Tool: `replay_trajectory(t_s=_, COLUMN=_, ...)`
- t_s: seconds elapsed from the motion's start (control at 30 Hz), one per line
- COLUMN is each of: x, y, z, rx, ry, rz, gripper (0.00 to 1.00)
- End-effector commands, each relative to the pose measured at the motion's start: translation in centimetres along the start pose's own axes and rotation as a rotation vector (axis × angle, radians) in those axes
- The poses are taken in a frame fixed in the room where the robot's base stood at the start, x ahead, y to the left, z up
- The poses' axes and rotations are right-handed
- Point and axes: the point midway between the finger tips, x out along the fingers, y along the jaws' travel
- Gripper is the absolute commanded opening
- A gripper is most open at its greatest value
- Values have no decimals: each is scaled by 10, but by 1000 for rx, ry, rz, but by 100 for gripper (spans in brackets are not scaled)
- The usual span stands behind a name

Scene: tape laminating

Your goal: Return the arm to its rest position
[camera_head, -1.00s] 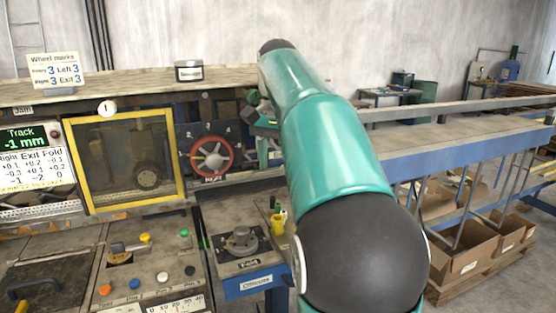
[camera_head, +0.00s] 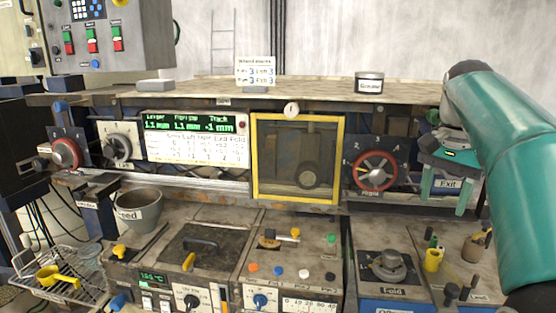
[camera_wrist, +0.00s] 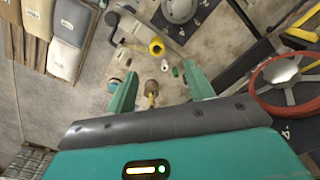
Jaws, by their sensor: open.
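My teal arm comes in from the right edge of the head view, bent at a dark joint at its top. My gripper (camera_head: 446,194) hangs fingers down just right of the red handwheel (camera_head: 373,171), in front of the panel with the Exit label (camera_head: 447,184). In the wrist view my gripper (camera_wrist: 161,88) shows two teal fingers spread apart with nothing held between them. Below them lies a worn bench top with a yellow cup (camera_wrist: 157,47) and small pegs. No contact with the bench shows.
The yellow-framed window (camera_head: 254,165) stands left of the handwheel. The Fold knob (camera_head: 389,264) and the yellow cup (camera_head: 432,260) are on the bench below. The red handwheel (camera_wrist: 284,82) is close to the right finger in the wrist view.

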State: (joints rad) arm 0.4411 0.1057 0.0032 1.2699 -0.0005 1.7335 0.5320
Motion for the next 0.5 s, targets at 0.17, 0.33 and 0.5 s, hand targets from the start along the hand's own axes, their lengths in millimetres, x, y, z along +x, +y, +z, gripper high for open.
replay_trajectory(t_s=0.17, x=17, y=-12, z=60, rx=-200, ry=80, rz=-50, gripper=53)
replay_trajectory(t_s=0.33, x=48, y=-14, z=119, rx=-406, ry=168, rz=-102, gripper=53)
replay_trajectory(t_s=0.5, x=90, y=-6, z=176, rx=-610, ry=257, rz=-152, gripper=53)
